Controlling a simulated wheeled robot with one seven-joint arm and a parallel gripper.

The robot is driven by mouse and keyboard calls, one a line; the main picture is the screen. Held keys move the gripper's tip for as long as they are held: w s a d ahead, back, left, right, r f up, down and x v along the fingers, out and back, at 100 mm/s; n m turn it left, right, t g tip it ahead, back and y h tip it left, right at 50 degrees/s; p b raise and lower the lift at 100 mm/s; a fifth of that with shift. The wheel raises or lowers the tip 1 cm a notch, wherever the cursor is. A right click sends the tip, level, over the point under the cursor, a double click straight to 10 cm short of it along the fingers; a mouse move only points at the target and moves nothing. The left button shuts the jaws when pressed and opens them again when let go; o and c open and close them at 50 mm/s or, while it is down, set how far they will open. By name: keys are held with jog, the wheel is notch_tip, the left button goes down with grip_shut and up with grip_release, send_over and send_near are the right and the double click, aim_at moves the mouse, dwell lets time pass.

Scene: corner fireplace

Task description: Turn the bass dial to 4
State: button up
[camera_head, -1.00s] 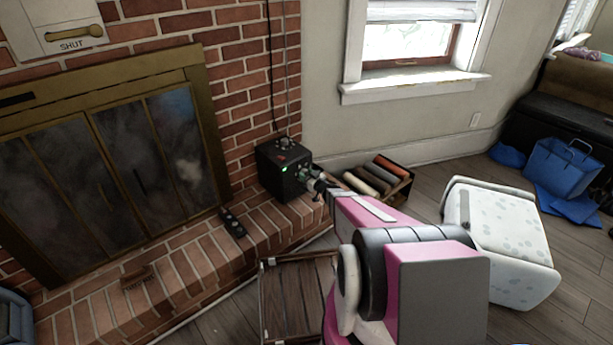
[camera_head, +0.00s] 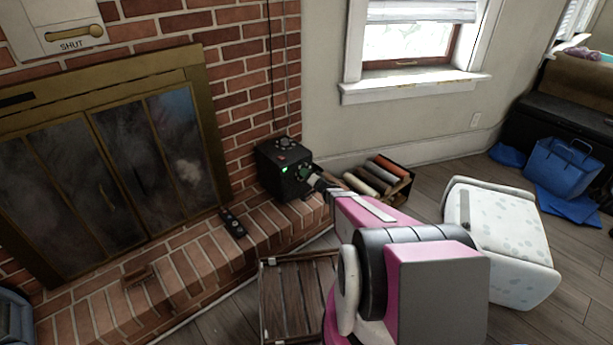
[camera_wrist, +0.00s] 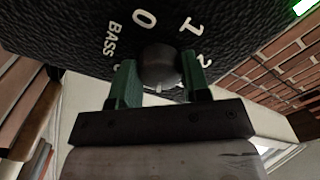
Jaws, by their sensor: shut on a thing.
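The black speaker box (camera_head: 284,170) stands on the brick hearth, a small green light on its front. The wrist view shows its dark round bass dial (camera_wrist: 160,66) up close, with white 0, 1 and 2 around it and BASS printed at left. A small white mark shows at the dial's lower edge. Other numbers are hidden by my gripper (camera_wrist: 160,80). Its green fingers stand on either side of the dial and are shut on it. In the head view my arm reaches to the box's front right; the fingertips are too small to make out clearly.
A dark remote (camera_head: 232,223) lies on the hearth (camera_head: 180,268) left of the box. A wooden crate (camera_head: 295,290) and a white spotted pouf (camera_head: 500,235) flank my arm on the floor.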

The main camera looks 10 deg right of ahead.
jog(key=shift+s+m, duration=0.1)
jog(key=shift+m, duration=1.2)
jog(key=o, duration=0.9)
jog(key=shift+o, duration=0.2)
jog(key=v, duration=1)
jog(key=shift+s+d, duration=0.25)
jog(key=shift+s, duration=0.05)
